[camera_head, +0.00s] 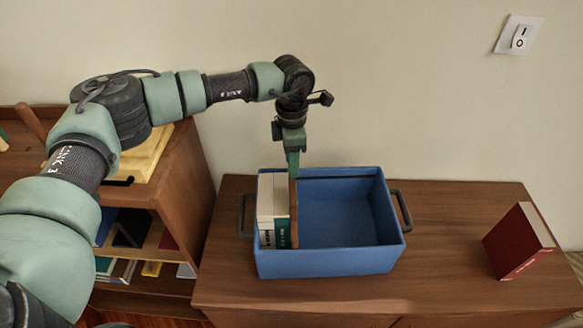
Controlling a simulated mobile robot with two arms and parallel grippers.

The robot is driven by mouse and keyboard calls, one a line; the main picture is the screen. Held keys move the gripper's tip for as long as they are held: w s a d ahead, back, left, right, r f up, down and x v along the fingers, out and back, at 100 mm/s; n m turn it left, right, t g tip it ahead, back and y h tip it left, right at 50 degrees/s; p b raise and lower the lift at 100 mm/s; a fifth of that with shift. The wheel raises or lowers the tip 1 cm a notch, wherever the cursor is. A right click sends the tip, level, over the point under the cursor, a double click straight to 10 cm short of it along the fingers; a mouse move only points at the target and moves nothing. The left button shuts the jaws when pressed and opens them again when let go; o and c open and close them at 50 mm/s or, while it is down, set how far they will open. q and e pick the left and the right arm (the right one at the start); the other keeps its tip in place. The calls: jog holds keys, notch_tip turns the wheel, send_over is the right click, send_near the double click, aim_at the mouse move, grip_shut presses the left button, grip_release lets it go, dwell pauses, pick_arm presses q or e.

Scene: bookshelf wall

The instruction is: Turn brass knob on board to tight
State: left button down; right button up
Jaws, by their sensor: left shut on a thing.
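My left gripper (293,174) points straight down over the left part of a blue bin (330,262). It is shut on the top edge of a thin brown upright piece (294,214), which looks like a book and stands inside the bin. White-paged books with dark green spines (282,233) stand upright just left of it, close against it. The fingertips partly hide the brown piece's top. I can make out no brass knob or board for one here. My right gripper is not in view.
The bin has dark side handles and its right part is empty. It stands on a brown cabinet top (450,225). A red book (515,245) stands at the right. A wooden shelf (185,190) with books is at left. A white switch (519,37) is on the wall.

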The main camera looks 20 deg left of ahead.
pick_arm(q)
jog(key=shift+f+m, duration=0.2)
jog(key=shift+m, duration=0.3)
jog(key=shift+r+m+b, duration=0.2)
jog(key=shift+m+b, duration=0.1)
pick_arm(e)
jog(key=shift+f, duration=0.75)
pick_arm(q)
jog(key=c, duration=0.9)
grip_release()
jog(key=shift+a, duration=0.1)
notch_tip(320, 180, up, 7)
jog(key=p, duration=0.3)
jog(key=shift+r+p, duration=0.1)
jog(key=shift+p, duration=0.25)
jog(key=shift+w+r, duration=0.1)
jog(key=shift+r, duration=0.35)
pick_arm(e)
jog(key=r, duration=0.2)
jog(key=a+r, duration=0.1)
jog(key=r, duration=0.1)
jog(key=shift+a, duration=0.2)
